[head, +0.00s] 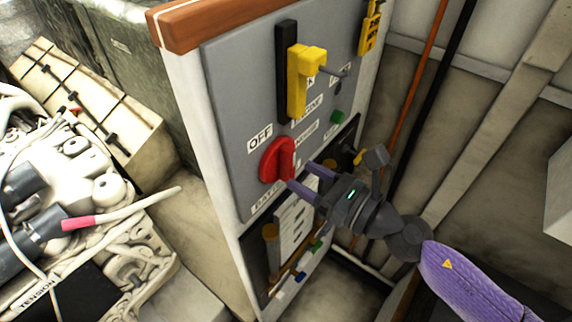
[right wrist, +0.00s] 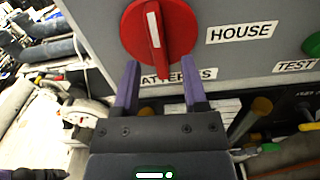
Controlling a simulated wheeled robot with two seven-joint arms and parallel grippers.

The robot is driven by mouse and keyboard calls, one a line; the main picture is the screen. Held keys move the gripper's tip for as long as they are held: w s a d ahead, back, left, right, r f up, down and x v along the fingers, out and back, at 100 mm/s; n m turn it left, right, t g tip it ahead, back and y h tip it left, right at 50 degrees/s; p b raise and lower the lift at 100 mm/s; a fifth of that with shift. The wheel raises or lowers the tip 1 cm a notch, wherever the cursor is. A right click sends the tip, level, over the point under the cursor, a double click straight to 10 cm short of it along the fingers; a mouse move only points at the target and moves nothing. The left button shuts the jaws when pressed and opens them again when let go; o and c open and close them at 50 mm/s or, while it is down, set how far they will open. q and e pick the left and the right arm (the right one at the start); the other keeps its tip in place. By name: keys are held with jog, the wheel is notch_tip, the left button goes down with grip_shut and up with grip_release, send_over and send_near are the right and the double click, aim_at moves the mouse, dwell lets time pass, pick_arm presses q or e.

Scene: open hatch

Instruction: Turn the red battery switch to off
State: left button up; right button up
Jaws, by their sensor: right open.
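The red battery switch (head: 272,162) is a round red knob with a raised grip and a white mark, on a grey panel. An OFF label (head: 260,138) is at its upper left. In the right wrist view the knob (right wrist: 170,35) fills the top middle, its grip and white mark close to upright, with a HOUSE label (right wrist: 241,33) to its right. My right gripper (head: 301,176) is open and empty, fingers pointing at the panel just at the knob's lower right; its fingers (right wrist: 159,68) show below the knob's two sides. Contact cannot be told.
A yellow lever (head: 299,80) on a black plate stands out from the panel above the switch. A green button (head: 337,117) is to the right. Below are several small levers and a white label sheet (head: 294,225). Engine parts and hoses (head: 70,190) crowd the left.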

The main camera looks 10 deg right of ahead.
jog(key=b+v, duration=0.3)
jog(key=v, duration=0.3)
